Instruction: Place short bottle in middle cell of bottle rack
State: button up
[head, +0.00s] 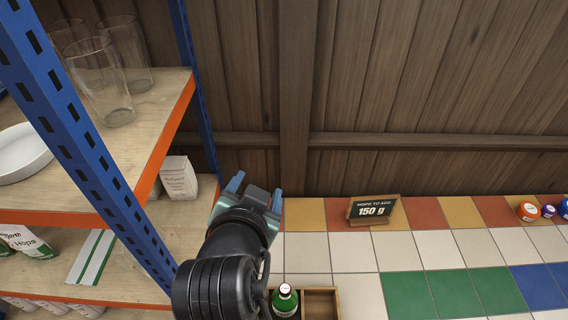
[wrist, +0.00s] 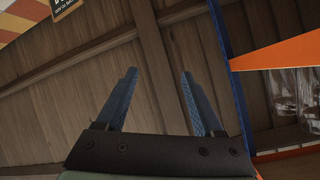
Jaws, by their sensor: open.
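A green bottle with a white cap (head: 285,299) stands in a cell of a wooden rack (head: 321,291) at the bottom of the head view. The rack is cut off by the picture's lower edge, and my arm hides its left part. The cell to the right of the bottle looks empty. I cannot tell whether this bottle is the short one. My gripper (head: 254,188) is raised above and behind the rack, pointing toward the wooden fence. In the wrist view its blue fingers (wrist: 158,100) are apart with nothing between them.
A blue and orange shelf unit (head: 75,135) with glasses (head: 102,85) stands close on the left. A small sign (head: 374,210) reading 150 g stands at the counter's back. Coloured caps (head: 528,211) sit at far right. The tiled counter (head: 400,255) between is clear.

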notch_tip(320, 180, up, 18)
jog(key=w+d+r+n+t, duration=0.1)
jog(key=w+d+n+t, duration=0.1)
jog(key=t, duration=0.4)
jog(key=s+d+r+n+t, duration=0.1)
jog(key=s+r+t, duration=0.3)
jog(key=r, duration=0.7)
jog(key=s+d+r+n+t, duration=0.1)
jog(key=s+r+t, duration=0.4)
jog(key=r, duration=0.6)
jog(key=shift+s+d+r+n+y, duration=0.15)
jog(key=shift+s+d+n+y, duration=0.2)
jog(key=shift+s+n, duration=0.65)
jog(key=shift+s+m, duration=0.25)
jog(key=shift+m, duration=0.05)
notch_tip(320, 180, down, 3)
jog(key=b, duration=0.3)
jog(key=shift+f, duration=0.2)
